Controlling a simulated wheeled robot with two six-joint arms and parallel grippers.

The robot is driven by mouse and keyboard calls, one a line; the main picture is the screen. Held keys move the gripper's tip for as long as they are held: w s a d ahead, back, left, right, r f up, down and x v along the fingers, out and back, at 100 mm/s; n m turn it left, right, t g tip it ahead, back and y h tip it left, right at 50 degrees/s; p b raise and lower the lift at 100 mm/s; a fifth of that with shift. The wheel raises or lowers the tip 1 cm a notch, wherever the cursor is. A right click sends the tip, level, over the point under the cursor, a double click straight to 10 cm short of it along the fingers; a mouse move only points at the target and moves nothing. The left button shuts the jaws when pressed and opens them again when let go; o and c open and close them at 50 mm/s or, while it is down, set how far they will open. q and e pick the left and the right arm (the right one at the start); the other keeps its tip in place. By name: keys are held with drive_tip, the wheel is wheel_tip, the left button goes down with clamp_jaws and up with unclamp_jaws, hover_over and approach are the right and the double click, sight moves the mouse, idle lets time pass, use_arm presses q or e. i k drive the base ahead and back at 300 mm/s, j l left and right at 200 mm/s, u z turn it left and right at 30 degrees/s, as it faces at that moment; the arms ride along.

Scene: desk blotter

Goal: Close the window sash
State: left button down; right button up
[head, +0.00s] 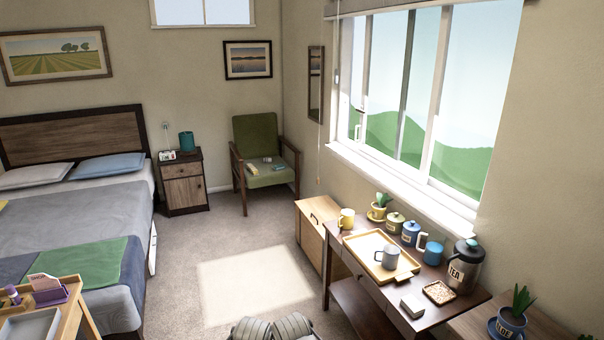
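The window (430,95) is in the right wall, seen at a slant in the head view. It has a pale frame, and green hills show through it. Several upright members divide it. A sash stile (359,75) stands near its left end, with what looks like a small handle (358,118) on it. Another pale stile (433,95) stands near the middle. I cannot tell for certain which part is the open gap.
Below the window, a dark table (345,242) holds a tray (361,257), a grey mug (390,257), a tea jar (464,265) and several canisters. A wooden cabinet (312,245) stands left of it. The carpet (225,245) is open between bed (60,220) and table.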

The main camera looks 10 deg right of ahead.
sight(421, 176)
drive_tip(key=i+z, duration=0.2)
drive_tip(key=i, duration=0.25)
drive_tip(key=i+j+z, duration=0.2)
drive_tip(key=i, duration=0.2)
drive_tip(key=i+j+z, duration=0.2)
drive_tip(key=i, duration=0.25)
drive_tip(key=i+j+z, duration=0.25)
drive_tip(key=i+z, duration=0.2)
drive_tip(key=i+j+z, duration=0.3)
drive_tip(key=z, duration=0.2)
drive_tip(key=i+j+z, duration=0.25)
drive_tip(key=j+z, duration=0.2)
drive_tip(key=j, duration=0.15)
drive_tip(key=i+j+z, duration=0.15)
drive_tip(key=j+z, duration=0.3)
drive_tip(key=j, duration=0.15)
